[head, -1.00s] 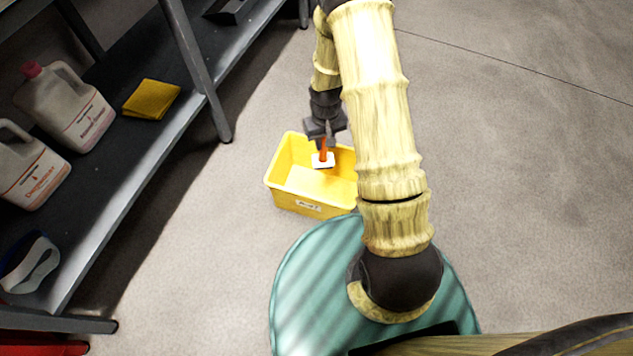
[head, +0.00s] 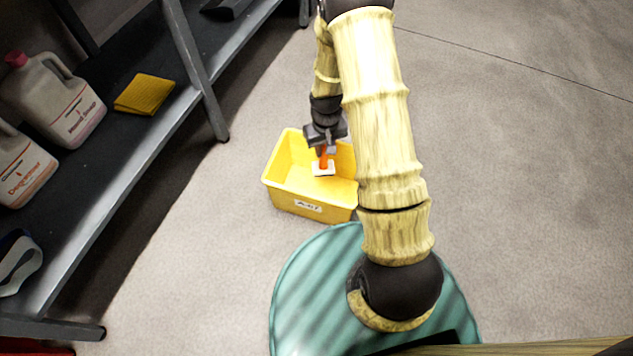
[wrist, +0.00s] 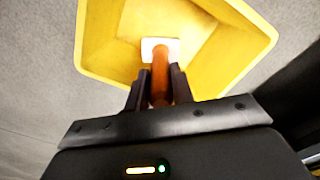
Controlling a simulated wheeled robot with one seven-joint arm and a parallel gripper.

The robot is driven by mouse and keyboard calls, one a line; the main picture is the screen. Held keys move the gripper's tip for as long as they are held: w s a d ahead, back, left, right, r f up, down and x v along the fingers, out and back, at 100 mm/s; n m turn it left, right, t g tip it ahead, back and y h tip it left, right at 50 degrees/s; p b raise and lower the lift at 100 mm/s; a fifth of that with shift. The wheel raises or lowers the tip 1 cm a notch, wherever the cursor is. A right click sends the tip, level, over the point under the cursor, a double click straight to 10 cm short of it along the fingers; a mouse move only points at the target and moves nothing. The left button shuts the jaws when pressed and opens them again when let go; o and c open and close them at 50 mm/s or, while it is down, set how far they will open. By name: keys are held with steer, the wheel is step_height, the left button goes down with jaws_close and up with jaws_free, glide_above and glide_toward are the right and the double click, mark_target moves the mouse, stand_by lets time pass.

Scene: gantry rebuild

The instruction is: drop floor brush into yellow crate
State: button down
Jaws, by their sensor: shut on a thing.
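The floor brush (head: 323,167) has an orange handle and a white head. My gripper (head: 325,148) is shut on its handle and holds it head down, over or inside the yellow crate (head: 296,198). The wrist view shows the orange handle (wrist: 160,75) between the two dark fingers (wrist: 158,90), with the white head beyond it against the crate's inside. The crate (wrist: 100,40) stands on the floor with its open top up. I cannot tell whether the brush touches the crate floor. My arm hides the crate's right side in the head view.
A dark metal shelf (head: 128,160) runs along the left, with white jugs (head: 60,100) and a folded yellow cloth (head: 145,94) on it. A blue and white item (head: 18,262) lies at its near end. The grey floor (head: 530,180) on the right is clear.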

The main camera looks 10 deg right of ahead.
steer(key=c, duration=1.1)
jaws_free()
step_height(320, 180, up, 17)
steer(key=p, duration=0.8)
steer(key=shift+r+p, duration=0.15)
steer(key=shift+p, duration=0.25)
